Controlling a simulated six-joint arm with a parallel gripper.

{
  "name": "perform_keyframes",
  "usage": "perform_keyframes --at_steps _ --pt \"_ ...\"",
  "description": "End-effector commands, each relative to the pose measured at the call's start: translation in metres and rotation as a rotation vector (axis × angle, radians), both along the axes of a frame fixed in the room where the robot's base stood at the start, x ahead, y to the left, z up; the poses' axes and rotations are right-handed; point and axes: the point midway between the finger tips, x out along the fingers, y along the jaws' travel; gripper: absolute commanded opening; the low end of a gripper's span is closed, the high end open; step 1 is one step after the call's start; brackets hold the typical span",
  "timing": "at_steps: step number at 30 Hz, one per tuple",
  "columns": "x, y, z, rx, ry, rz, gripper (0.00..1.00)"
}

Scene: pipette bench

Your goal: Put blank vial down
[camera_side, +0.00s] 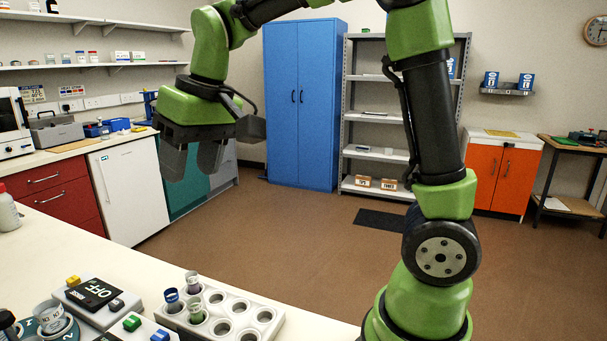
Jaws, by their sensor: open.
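My gripper (190,165) hangs above the bench with its two grey fingers apart and nothing between them. It is well above and apart from the vial rack. A pale multi-hole rack (244,309) stands at the front of the bench. Three vials stand upright in its left-end holes: a back vial (192,282), a blue-banded vial (172,300) and a front vial (195,312) with dark greenish contents. The other visible holes look empty. I cannot tell which vial is the blank one.
A box with a dark display reading OFF (95,292) stands left of the rack, with a box with green and blue buttons (140,329) in front. A round labelled holder (52,316) is at far left. A white bottle (7,210) stands behind. The bench (100,246) is clear beyond.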

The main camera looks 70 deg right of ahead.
Motion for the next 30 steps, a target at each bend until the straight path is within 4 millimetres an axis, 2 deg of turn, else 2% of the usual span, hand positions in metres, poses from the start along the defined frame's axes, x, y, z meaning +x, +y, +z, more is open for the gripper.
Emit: perform_keyframes --at_steps 1,5,9,12,18,30 --pt "-0.021 0.0 0.012 0.016 -0.042 -0.018 0.51" --pt "-0.072 0.002 0.026 0.063 -0.134 -0.072 0.51" --pt "-0.12 0.004 0.024 0.112 -0.222 -0.125 0.51" --pt "-0.144 0.005 0.017 0.139 -0.268 -0.154 0.51" --pt "-0.164 0.006 0.007 0.166 -0.312 -0.182 0.51" --pt "-0.165 0.006 0.006 0.168 -0.312 -0.184 0.51"
